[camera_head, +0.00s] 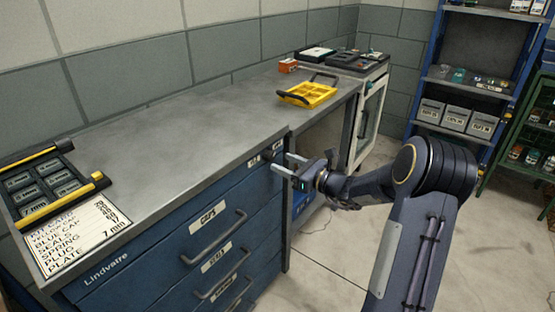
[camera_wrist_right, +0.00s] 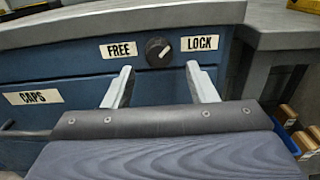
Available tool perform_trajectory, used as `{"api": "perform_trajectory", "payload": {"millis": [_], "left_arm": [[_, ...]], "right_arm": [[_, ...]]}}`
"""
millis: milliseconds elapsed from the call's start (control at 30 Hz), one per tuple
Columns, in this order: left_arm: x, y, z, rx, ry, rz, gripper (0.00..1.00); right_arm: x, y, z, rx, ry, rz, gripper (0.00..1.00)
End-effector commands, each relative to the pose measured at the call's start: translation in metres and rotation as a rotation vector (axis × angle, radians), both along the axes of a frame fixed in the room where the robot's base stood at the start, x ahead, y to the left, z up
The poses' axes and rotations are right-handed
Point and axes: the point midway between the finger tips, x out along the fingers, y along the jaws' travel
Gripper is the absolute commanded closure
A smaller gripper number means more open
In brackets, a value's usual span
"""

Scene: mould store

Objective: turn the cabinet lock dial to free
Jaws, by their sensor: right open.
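The cabinet lock dial (camera_wrist_right: 158,52) is a round dark knob with a white pointer mark, on the blue cabinet front below the worktop edge. The FREE label (camera_wrist_right: 122,50) is to its left and the LOCK label (camera_wrist_right: 200,43) to its right. The pointer slants to the upper right, on the LOCK side. My right gripper (camera_wrist_right: 159,70) is open and empty, its fingertips below and either side of the dial in the right wrist view, apart from it. In the head view my right gripper (camera_head: 285,164) points at the cabinet's far end. My left gripper is not in view.
The grey worktop (camera_head: 180,130) overhangs the blue drawers, whose bar handles (camera_head: 215,238) stick out. A white cabinet (camera_head: 368,115) stands beyond. Floor on the right is clear up to the shelves (camera_head: 465,95).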

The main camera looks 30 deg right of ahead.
Motion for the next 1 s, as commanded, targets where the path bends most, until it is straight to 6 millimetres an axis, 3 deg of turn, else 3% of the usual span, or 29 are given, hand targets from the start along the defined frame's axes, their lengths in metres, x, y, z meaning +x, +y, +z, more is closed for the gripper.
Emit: {"api": "perform_trajectory", "payload": {"millis": [200, 567, 900, 1000], "left_arm": [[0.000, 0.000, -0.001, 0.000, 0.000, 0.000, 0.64], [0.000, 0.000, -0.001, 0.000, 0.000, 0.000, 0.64], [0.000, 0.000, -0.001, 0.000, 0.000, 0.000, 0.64], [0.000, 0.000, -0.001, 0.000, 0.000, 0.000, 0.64]], "right_arm": [[0.025, 0.011, 0.000, -0.001, 0.000, 0.002, 0.48], [0.031, 0.013, 0.000, -0.001, 0.001, 0.000, 0.48], [0.030, 0.013, 0.001, -0.002, 0.000, 0.001, 0.93], [0.030, 0.013, 0.000, -0.004, -0.001, 0.001, 0.93]]}}
